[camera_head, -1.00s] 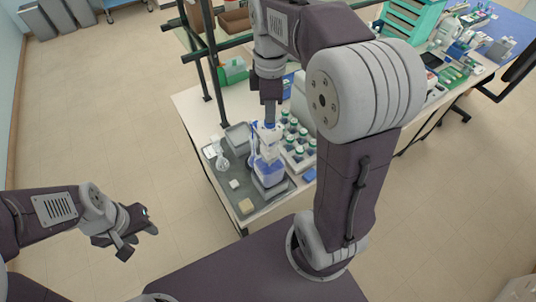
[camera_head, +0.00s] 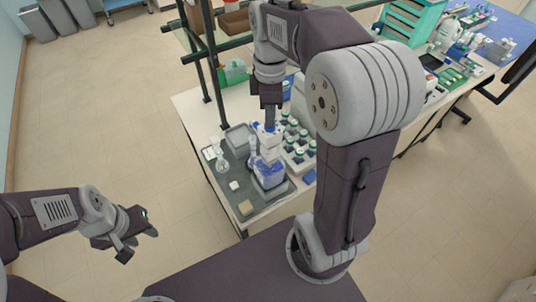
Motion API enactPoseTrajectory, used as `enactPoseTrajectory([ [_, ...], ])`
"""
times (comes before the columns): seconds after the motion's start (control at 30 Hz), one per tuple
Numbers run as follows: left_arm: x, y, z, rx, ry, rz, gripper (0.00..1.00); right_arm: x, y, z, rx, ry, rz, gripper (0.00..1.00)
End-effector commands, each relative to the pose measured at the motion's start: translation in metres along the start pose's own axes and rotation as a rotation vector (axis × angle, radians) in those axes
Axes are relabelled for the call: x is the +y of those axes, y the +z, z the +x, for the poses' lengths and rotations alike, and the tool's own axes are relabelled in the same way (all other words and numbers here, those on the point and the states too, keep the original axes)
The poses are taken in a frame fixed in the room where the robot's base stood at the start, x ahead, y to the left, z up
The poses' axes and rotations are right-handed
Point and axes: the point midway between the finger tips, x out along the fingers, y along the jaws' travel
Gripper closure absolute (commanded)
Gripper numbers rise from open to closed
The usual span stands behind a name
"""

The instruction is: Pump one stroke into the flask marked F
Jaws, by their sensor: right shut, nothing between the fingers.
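My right gripper (camera_head: 269,122) is shut and empty, pointing straight down from above. A clear flask (camera_head: 221,162) stands on the grey tray to the left. Another clear vessel (camera_head: 252,150) stands close against the dispenser's left side, partly hidden. No letter is readable on either, so I cannot tell which is F. My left gripper (camera_head: 142,238) is open and empty, over the floor, away from the bench.
The grey tray (camera_head: 244,191) lies on the white bench and holds a grey bin (camera_head: 238,138), a tan block (camera_head: 246,208) and a small white piece. A rack of green-capped bottles (camera_head: 299,154) stands close to the dispenser's right. A dark frame rises behind.

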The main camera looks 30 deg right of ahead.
Motion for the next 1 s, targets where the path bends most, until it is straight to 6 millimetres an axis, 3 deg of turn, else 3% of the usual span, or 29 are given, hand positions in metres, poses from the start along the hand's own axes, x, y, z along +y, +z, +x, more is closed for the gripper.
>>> enactPoseTrajectory([
  [0.17, 0.0, 0.0, -0.002, 0.0, 0.0, 0.0, 0.62, -0.001, 0.0, -0.001, -0.001, -0.007, 0.0, 1.0],
  [0.73, 0.001, -0.005, -0.051, 0.0, 0.0, 0.0, 0.62, 0.0, 0.0, -0.051, -0.001, -0.002, 0.0, 1.0],
  [1.0, 0.001, -0.005, -0.05, 0.0, 0.0, 0.0, 0.62, 0.0, 0.0, -0.05, 0.0, -0.002, 0.0, 1.0],
])
